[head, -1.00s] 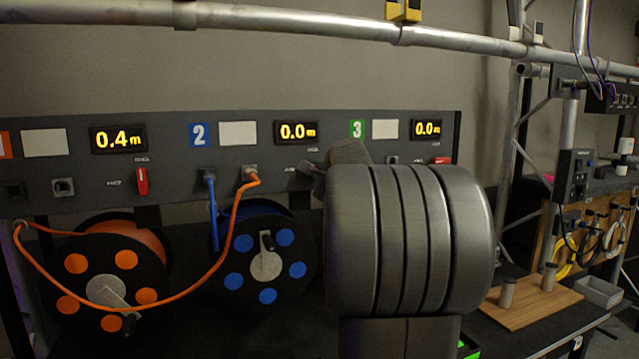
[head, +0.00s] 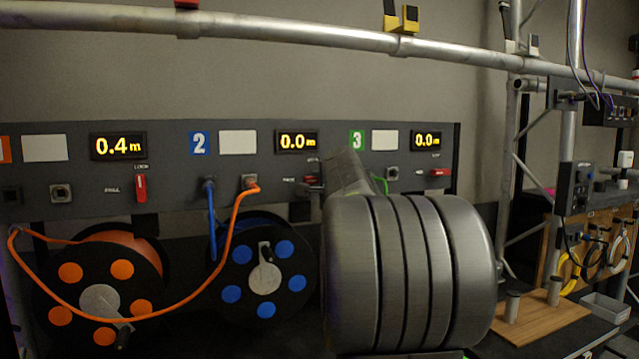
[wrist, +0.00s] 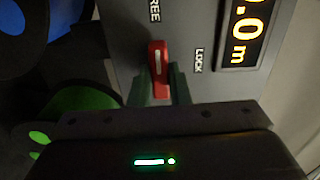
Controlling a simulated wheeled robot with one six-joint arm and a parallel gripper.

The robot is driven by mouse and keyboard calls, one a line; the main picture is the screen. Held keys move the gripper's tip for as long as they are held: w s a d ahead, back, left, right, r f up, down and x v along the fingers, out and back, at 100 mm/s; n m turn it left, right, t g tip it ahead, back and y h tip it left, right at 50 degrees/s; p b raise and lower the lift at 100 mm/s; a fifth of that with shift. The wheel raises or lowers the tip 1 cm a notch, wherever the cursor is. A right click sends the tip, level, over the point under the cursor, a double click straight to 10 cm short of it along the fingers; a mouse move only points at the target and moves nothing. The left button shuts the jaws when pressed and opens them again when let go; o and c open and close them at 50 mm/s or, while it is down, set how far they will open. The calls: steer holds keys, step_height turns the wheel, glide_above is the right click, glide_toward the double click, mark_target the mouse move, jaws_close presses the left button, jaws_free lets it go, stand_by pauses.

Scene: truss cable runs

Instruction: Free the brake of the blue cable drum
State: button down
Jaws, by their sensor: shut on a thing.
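The blue cable drum (head: 264,279), a black reel with blue dots and a crank, stands under panel section 2. It also shows at the top left in the wrist view (wrist: 12,18). Its red brake lever (wrist: 158,62) lies in line with the FREE label (wrist: 153,11); the LOCK label (wrist: 198,60) is off to its side. My gripper (wrist: 160,88) is shut on the lever, one finger on each side. In the head view the lever (head: 311,179) is mostly hidden by the gripper. The section 2 display (head: 297,141) reads 0.0 m.
The orange drum (head: 98,289) stands left, with an orange cable (head: 229,243) looping across to a section 2 socket. A blue cable (head: 212,225) hangs beside it. A green drum (wrist: 80,103) shows in the wrist view. A silver truss pipe (head: 290,28) runs overhead.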

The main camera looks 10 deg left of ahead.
steer(key=c, duration=1.4)
jaws_free()
steer(key=shift+o, duration=0.2)
steer(key=shift+s, duration=0.1)
steer(key=b+v, duration=0.2)
steer(key=v, duration=1.1)
steer(key=shift+s+d+b, duration=0.25)
steer(key=shift+d+b, duration=0.05)
steer(key=shift+b, duration=0.05)
steer(key=p+x, duration=0.2)
steer(key=x, duration=1.2)
steer(key=shift+p, duration=0.35)
steer(key=shift+s, duration=0.1)
